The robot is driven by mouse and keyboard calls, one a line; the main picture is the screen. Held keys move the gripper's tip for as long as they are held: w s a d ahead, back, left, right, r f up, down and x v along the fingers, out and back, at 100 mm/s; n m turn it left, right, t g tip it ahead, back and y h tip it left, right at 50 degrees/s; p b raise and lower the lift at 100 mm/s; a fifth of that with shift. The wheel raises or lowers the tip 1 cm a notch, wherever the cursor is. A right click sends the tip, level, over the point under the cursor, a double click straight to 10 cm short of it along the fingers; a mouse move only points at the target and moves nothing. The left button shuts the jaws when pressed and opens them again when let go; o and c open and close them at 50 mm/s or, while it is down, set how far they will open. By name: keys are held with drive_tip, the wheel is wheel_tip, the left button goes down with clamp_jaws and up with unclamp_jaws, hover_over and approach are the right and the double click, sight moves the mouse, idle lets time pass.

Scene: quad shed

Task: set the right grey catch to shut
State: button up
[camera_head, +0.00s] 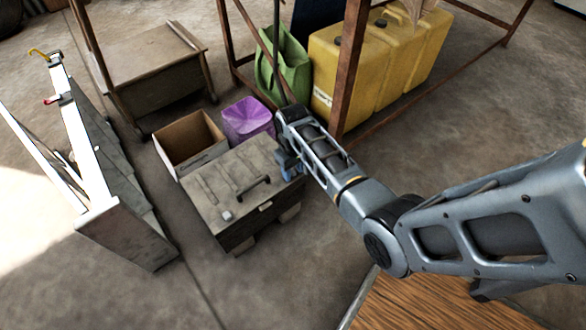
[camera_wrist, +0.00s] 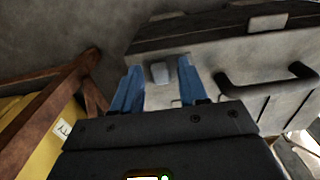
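The grey case (camera_head: 215,190) stands on the floor with its lid down and a dark handle (camera_head: 253,188) on top. A pale grey catch (camera_head: 227,215) shows at the left of its front edge. My gripper (camera_head: 288,165) is over the right end of the case and hides the right catch in the head view. In the wrist view, the right grey catch (camera_wrist: 160,73) lies between the tips of my open gripper (camera_wrist: 157,80), with gaps on both sides. I cannot tell whether this catch is up or down.
A pale block (camera_wrist: 267,22) sits on the case's edge. An open cardboard box (camera_head: 190,145) and a purple bin (camera_head: 247,120) stand behind the case. A rusty frame post (camera_head: 348,70) and yellow jerrycans (camera_head: 375,60) are close to my arm. Floor in front is clear.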

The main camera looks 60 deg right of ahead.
clamp_jaws()
idle(0.4)
drive_tip(key=shift+w+a+r+p, duration=0.1)
drive_tip(key=shift+w+a+p, duration=0.05)
drive_tip(key=shift+a+p, duration=0.3)
drive_tip(key=shift+w+a+r+p, duration=0.1)
drive_tip(key=shift+a+p, duration=0.3)
drive_tip(key=shift+a, duration=0.05)
drive_tip(key=shift+a+f, duration=0.2)
drive_tip(key=shift+o, duration=0.6)
unclamp_jaws()
wheel_tip(320, 180, up, 8)
drive_tip(key=p, duration=0.3)
